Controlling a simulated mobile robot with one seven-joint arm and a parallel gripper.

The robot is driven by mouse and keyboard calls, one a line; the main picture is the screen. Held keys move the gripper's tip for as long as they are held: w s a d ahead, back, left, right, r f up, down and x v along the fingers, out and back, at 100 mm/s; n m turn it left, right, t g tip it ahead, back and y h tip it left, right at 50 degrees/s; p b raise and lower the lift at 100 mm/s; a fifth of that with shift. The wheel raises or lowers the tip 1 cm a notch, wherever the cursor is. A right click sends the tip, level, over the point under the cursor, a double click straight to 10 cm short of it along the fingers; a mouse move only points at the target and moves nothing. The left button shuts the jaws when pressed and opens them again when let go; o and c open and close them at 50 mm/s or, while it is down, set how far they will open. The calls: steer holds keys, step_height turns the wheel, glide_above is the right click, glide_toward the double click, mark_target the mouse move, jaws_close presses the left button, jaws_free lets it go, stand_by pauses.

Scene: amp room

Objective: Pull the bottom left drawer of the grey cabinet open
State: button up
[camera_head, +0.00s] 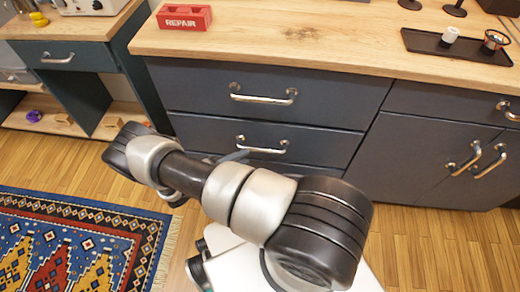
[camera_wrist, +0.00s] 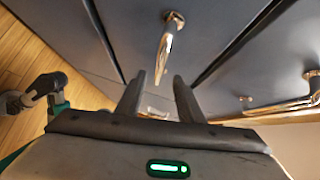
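The grey cabinet (camera_head: 270,110) stands ahead under a wooden worktop. Its left column has a top drawer with a bar handle (camera_head: 264,97) and a drawer with a second bar handle (camera_head: 262,146) below. The lower part of this column is largely hidden behind my arm. The visible drawers look closed. In the wrist view, my gripper (camera_wrist: 159,75) is open, its two fingers apart and pointing at dark grey fronts. A metal handle (camera_wrist: 169,42) lies just beyond the fingertips. A bit of metal (camera_wrist: 152,113) shows between the fingers. I cannot tell whether they touch anything.
Cupboard doors with handles (camera_head: 473,160) are to the right. A red REPAIR block (camera_head: 185,17) and a dark tray (camera_head: 440,47) sit on the worktop. A dark desk (camera_head: 68,58) stands at left. A patterned rug (camera_head: 75,245) lies on the wooden floor.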

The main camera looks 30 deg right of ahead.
mark_target(257, 151)
steer(key=x, duration=0.8)
steer(key=shift+w+d, duration=0.1)
steer(key=shift+d, duration=0.2)
jaws_close()
